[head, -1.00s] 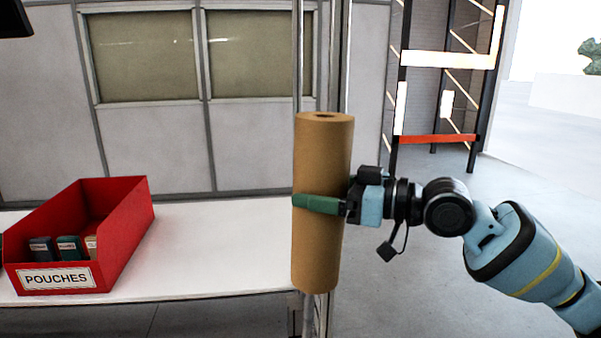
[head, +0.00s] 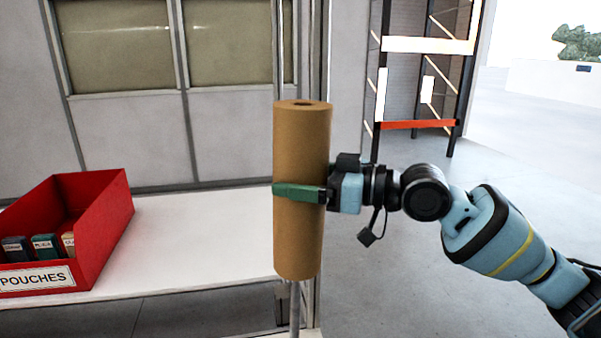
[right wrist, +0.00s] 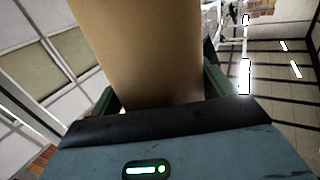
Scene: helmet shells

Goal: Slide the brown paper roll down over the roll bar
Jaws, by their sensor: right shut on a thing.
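The brown paper roll (head: 301,150) stands about upright in the middle of the head view, with its top hole showing. My right gripper (head: 299,192) comes in from the right and is shut on the roll near its middle, a green finger across its near side. In the right wrist view the roll (right wrist: 140,50) fills the space between the two green fingers. The grey roll bar (head: 294,312) shows just below the roll's lower end. No bar stands out of the top hole; whether its tip is inside the roll I cannot tell. My left gripper is not in view.
A red bin (head: 104,218) labelled POUCHES stands on the white table (head: 190,235) at left, with several small packs inside. Vertical frame posts (head: 318,50) rise close behind the roll. A dark rack (head: 425,90) stands farther back right, with open floor before it.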

